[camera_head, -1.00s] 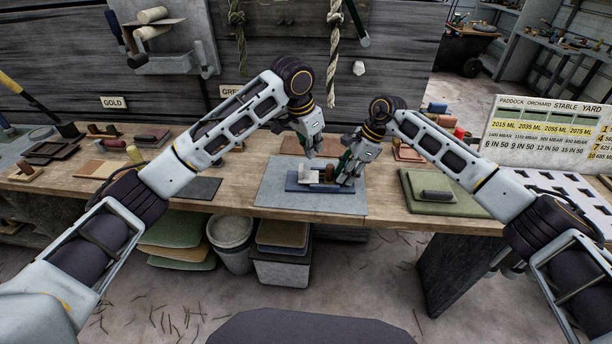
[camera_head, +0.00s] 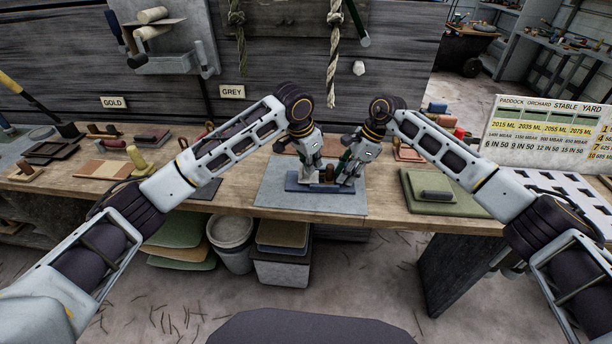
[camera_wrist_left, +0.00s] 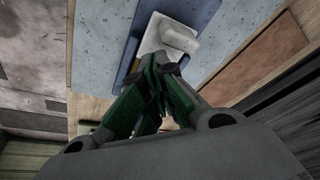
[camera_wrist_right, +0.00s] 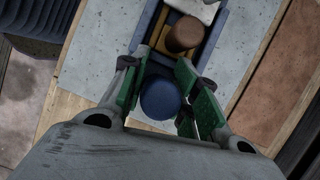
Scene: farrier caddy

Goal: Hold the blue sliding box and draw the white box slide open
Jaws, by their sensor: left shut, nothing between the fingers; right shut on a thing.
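The blue sliding box (camera_head: 325,189) lies on a grey mat on the bench. The white slide (camera_wrist_left: 150,42) sits at its left end and carries a raised white grip (camera_wrist_left: 180,38). A brown cylinder (camera_wrist_right: 184,35) stands in the uncovered part of the box, between the white slide and a round blue knob (camera_wrist_right: 160,98). My right gripper (camera_wrist_right: 158,85) is shut on the blue knob at the right end. My left gripper (camera_wrist_left: 160,70) is shut and empty, its fingertips close by the white grip; whether they touch it I cannot tell. In the head view, the left gripper partly hides the slide.
The grey mat (camera_head: 270,195) is bare to the left of the box. A brown mat (camera_wrist_left: 255,65) lies behind it. A green pad with a block (camera_head: 445,205) is at right. Small blocks and trays crowd the bench's left. Both wrists are close together over the box.

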